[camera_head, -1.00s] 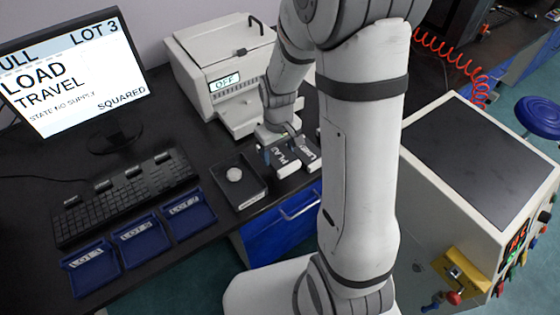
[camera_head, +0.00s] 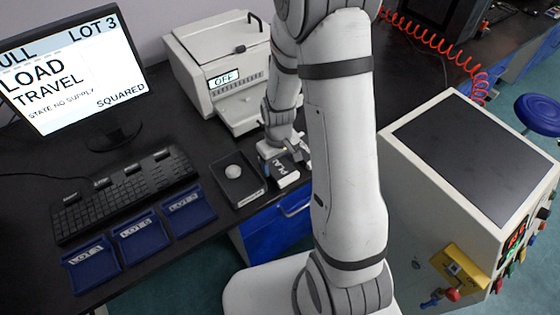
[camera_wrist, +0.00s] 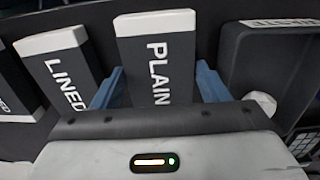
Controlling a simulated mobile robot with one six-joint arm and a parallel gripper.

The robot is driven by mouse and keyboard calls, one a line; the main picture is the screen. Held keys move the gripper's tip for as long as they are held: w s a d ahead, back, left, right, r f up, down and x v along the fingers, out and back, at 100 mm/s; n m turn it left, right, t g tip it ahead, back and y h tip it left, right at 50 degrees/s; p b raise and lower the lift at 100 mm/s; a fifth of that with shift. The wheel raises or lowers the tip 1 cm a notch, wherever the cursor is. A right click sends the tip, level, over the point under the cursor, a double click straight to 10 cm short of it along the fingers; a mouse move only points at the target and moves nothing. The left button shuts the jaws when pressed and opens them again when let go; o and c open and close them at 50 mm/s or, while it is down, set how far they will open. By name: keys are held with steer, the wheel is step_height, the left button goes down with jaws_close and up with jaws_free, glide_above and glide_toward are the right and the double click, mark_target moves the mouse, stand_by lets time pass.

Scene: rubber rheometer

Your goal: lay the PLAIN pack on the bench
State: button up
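The PLAIN pack (camera_wrist: 158,60) is a dark block with a white end, between the two blue fingers of my gripper (camera_wrist: 160,88) in the wrist view. In the head view the PLAIN pack (camera_head: 286,173) shows at the bench's front edge, beneath my gripper (camera_head: 279,160). Whether its underside touches the bench (camera_head: 222,153) cannot be told. The similar LINED pack (camera_wrist: 65,70) lies to its left in the wrist view, apart from it and looking smaller.
A dark tray (camera_head: 250,198) holding a pale round piece stands just left of the pack. Blue lot trays (camera_head: 140,240) and a keyboard (camera_head: 120,195) lie farther left. A white instrument (camera_head: 220,70) reading OFF stands behind. Another pack (camera_wrist: 15,95) shows at the wrist view's left edge.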

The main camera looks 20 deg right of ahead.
mark_target(278, 165)
steer(key=o, duration=0.3)
steer(key=shift+o, duration=0.2)
step_height(278, 165, up, 12)
steer(key=s+r+m+t, duration=0.3)
steer(key=s+r, duration=0.9)
steer(key=s, duration=0.2)
steer(key=shift+d+r+m, duration=0.25)
steer(key=shift+r+m, duration=0.05)
steer(key=shift+r, duration=0.1)
